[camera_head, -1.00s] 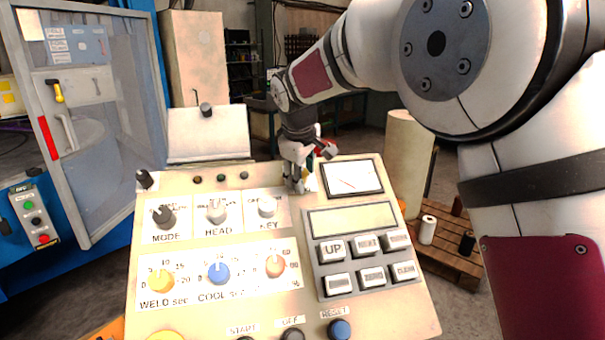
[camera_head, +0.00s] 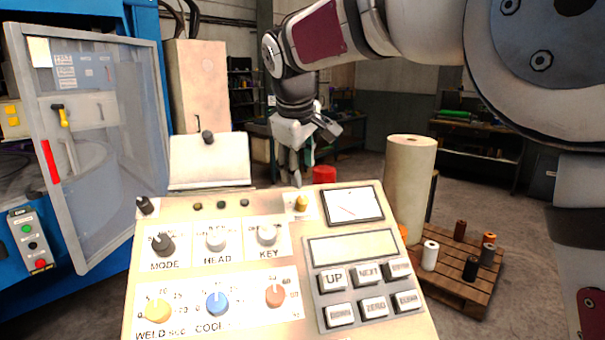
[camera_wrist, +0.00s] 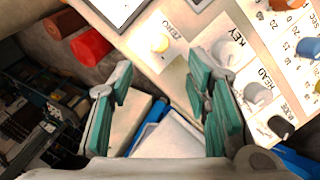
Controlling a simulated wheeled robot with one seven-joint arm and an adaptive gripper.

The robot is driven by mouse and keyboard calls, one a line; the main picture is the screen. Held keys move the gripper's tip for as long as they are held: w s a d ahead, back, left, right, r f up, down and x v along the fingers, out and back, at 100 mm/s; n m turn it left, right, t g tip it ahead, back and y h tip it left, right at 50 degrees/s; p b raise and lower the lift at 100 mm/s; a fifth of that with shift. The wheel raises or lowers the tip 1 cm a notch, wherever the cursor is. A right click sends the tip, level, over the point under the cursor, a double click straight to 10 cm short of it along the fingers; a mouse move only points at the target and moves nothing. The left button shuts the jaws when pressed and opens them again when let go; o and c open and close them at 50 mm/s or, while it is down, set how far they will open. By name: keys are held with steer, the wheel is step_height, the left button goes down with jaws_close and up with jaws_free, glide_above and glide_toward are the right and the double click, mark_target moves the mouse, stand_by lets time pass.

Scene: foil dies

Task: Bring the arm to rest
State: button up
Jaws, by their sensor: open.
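My gripper (camera_head: 292,172) hangs above the far edge of the control panel (camera_head: 205,285), fingers pointing down. In the wrist view my gripper (camera_wrist: 165,105) has its green-padded fingers spread apart, with nothing between them. A small yellow knob (camera_head: 301,203) stands on the panel just below the fingertips. It also shows in the wrist view (camera_wrist: 159,42), apart from the fingers. My arm reaches in from the upper right of the head view.
A pallet (camera_head: 455,285) with several small spools and a tall pale roll (camera_head: 408,185) stand right of the panel. A machine with a clear door (camera_head: 100,150) is at left. A tilted white board (camera_head: 208,160) rises behind the panel. Open floor lies at right.

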steer(key=s+d+r+m, duration=0.2)
steer(key=s+d+m, duration=0.3)
steer(key=s+d, duration=1.05)
steer(key=s+d+f+m, duration=0.3)
steer(key=s+d+f, duration=0.1)
steer(key=s, duration=0.5)
steer(key=s+d+f+m, duration=0.3)
steer(key=s+d+f, duration=0.2)
steer(key=s, duration=0.4)
steer(key=shift+s+f+m, duration=0.4)
steer(key=shift+f, duration=0.3)
steer(key=shift+d, duration=0.1)
